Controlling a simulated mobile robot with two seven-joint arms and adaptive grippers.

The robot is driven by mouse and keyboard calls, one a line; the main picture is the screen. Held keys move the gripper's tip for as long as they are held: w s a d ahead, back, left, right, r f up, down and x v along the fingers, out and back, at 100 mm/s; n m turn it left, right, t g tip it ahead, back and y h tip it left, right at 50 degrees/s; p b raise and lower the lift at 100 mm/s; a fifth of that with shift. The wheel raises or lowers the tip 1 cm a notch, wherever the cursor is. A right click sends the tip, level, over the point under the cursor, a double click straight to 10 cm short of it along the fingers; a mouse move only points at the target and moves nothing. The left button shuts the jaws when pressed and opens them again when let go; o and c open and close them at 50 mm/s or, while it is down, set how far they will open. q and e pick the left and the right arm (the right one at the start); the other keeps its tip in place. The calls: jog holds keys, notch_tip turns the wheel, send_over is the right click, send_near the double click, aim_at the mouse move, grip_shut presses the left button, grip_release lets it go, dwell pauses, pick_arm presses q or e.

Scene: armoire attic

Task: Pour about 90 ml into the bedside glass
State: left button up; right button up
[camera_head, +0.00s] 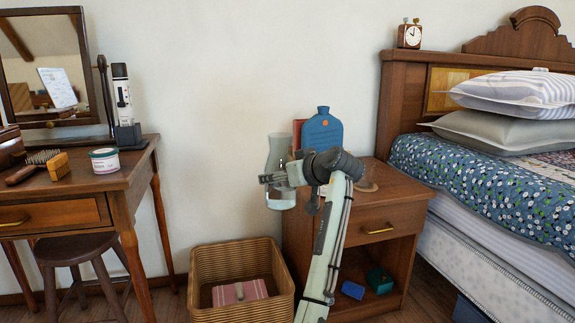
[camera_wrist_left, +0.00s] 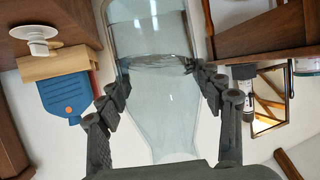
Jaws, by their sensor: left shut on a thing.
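A clear glass carafe (camera_head: 279,158) with water in its lower part stands upright in my left gripper (camera_head: 272,184). The gripper is shut around its body. The carafe is by the left edge of the nightstand, in front of the wall. In the left wrist view the carafe (camera_wrist_left: 155,50) fills the middle, between the fingers of the left gripper (camera_wrist_left: 165,98), and its waterline shows. I cannot make out the bedside glass; my arm covers part of the nightstand top. A small round item (camera_head: 367,186) lies there, right of my wrist. My right gripper is not in view.
The nightstand (camera_head: 395,187) also bears a blue hot-water bottle (camera_head: 322,132). A wicker basket (camera_head: 240,260) with a pink striped item stands on the floor to its left. The dressing table (camera_head: 85,180) is at left, the bed (camera_head: 500,200) at right.

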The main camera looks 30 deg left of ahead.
aim_at(281, 194)
pick_arm(q)
jog(key=s+d+f+m+t, duration=0.1)
jog(key=s+d+f+m+t+h, duration=0.1)
jog(key=s+f+m+t, duration=0.1)
jog(key=shift+f+h, duration=0.15)
jog(key=shift+h, duration=0.15)
jog(key=s+d+f+m+t+h, duration=0.1)
jog(key=s+d+f+m+h, duration=0.2)
jog(key=s+d, duration=0.2)
jog(key=s+d+f+m+t+h, duration=0.2)
jog(key=s+d+f+m+h, duration=0.1)
jog(key=d, duration=0.7)
jog(key=s+d+f+m+t+h, duration=0.2)
jog(key=s+d+f+m+h, duration=0.1)
jog(key=s+d, duration=0.4)
jog(key=shift+d+m+h, duration=0.6)
jog(key=shift+m+h, duration=0.2)
jog(key=shift+h, duration=0.2)
